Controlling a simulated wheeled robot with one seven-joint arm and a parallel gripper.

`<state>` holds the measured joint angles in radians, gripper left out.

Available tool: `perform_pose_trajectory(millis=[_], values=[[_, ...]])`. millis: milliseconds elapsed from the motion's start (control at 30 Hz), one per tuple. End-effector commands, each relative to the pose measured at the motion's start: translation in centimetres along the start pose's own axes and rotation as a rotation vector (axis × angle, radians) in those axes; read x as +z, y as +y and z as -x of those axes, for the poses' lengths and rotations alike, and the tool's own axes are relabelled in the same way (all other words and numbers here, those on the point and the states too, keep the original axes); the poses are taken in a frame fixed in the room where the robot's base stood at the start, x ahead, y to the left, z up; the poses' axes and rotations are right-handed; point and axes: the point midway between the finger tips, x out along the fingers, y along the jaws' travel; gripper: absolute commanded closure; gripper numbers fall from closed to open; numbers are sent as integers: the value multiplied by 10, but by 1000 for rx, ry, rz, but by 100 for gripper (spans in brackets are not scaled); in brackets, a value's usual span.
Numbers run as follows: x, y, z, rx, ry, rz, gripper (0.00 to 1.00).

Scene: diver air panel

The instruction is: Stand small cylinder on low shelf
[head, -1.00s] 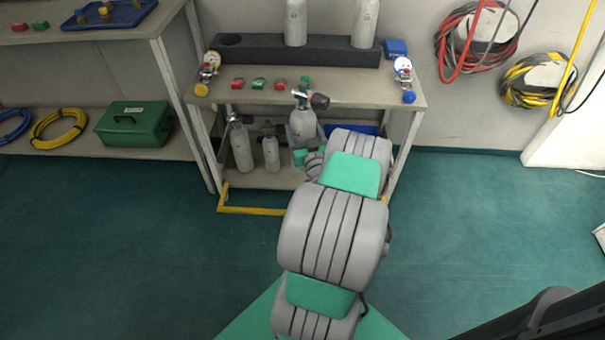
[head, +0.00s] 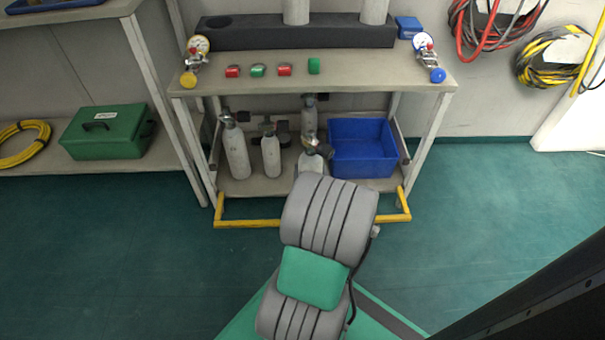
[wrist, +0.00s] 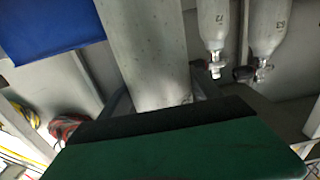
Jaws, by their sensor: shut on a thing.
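The small cylinder (head: 312,160), pale grey with a dark valve, is upright at the front of the low shelf (head: 238,184), in front of another cylinder. My forearm hides its base in the head view, so I cannot tell whether it touches the shelf. In the wrist view the grey cylinder body (wrist: 145,50) fills the middle, and my gripper (wrist: 165,98) is shut on it. The gripper itself is hidden behind my arm in the head view.
Several cylinders stand on the shelf: left (head: 236,148), beside it (head: 271,152), and behind (head: 309,120). A blue bin (head: 362,168) is close on the right. A yellow rail (head: 250,223) runs along the front below. The bench top (head: 350,68) overhangs the shelf.

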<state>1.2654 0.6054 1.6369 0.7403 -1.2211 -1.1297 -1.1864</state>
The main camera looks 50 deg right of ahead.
Motion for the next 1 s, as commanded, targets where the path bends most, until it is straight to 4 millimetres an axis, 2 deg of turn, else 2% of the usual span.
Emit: perform_pose_trajectory(millis=[133,733,833,1000], values=[[-6,1,-28,-1,12,5,99],[-5,-2,-152,-4,14,4,99],[-5,-2,-166,-4,13,4,99],[-7,-1,-177,-2,14,2,99]])
